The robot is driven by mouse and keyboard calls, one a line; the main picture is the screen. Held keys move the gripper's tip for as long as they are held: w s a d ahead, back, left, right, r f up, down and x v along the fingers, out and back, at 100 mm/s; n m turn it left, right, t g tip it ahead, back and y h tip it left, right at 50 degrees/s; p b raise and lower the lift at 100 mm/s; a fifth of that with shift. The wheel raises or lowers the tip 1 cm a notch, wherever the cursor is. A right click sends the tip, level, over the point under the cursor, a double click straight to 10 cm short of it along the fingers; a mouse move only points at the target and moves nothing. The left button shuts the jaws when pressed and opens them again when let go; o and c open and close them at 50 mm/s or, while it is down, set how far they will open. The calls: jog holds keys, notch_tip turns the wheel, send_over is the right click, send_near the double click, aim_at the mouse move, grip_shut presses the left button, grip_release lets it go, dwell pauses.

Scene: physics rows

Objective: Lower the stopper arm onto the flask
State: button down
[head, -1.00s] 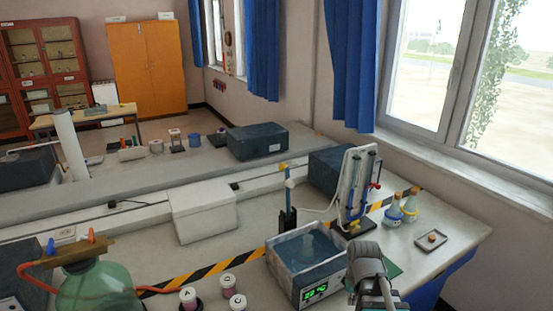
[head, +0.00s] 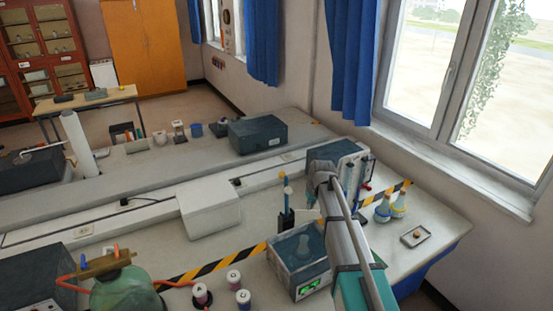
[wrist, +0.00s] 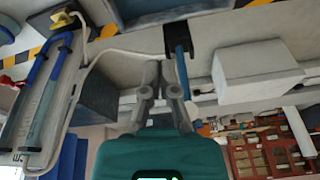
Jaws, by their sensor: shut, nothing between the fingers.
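A thin blue upright with a brownish tip (head: 286,190), which looks like the stopper arm, stands in a black holder behind the water bath (head: 296,266). A clear, cone-shaped flask (head: 309,243) shows faintly in the bath. In the wrist view, which is upside down, the blue rod (wrist: 184,72) and its black holder (wrist: 178,40) are just right of my gripper (wrist: 159,66). My gripper is shut and empty, close beside the rod; contact cannot be told. In the head view my own arm hides the fingertips. The rod's tip stands up, apart from the flask.
A white box (head: 208,208) lies left of the rod. Stoppered bottles (head: 383,208), a small tray (head: 415,237), lidded jars (head: 234,280) and a green vessel (head: 125,292) stand around.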

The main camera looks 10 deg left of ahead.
jog(key=w+a+r+n+t+y+p, duration=0.1)
jog(key=w+a+r+n+p, duration=0.1)
jog(key=w+a+r+p, duration=0.9)
jog(key=w+a+r, duration=0.2)
jog(key=w+r, duration=0.1)
jog(key=w, duration=0.1)
jog(key=shift+n+p, duration=0.35)
jog(key=shift+n, duration=0.05)
jog(key=shift+f, duration=0.1)
jog(key=b+x, duration=1)
jog(key=shift+s+d+p, duration=0.15)
jog(key=shift+s+d, duration=0.4)
jog(key=shift+s, duration=0.2)
jog(key=shift+s+d+p, duration=0.15)
jog(key=shift+s+d, duration=0.35)
jog(key=shift+s, duration=0.2)
jog(key=shift+s+a, duration=0.1)
jog(key=shift+s, duration=0.05)
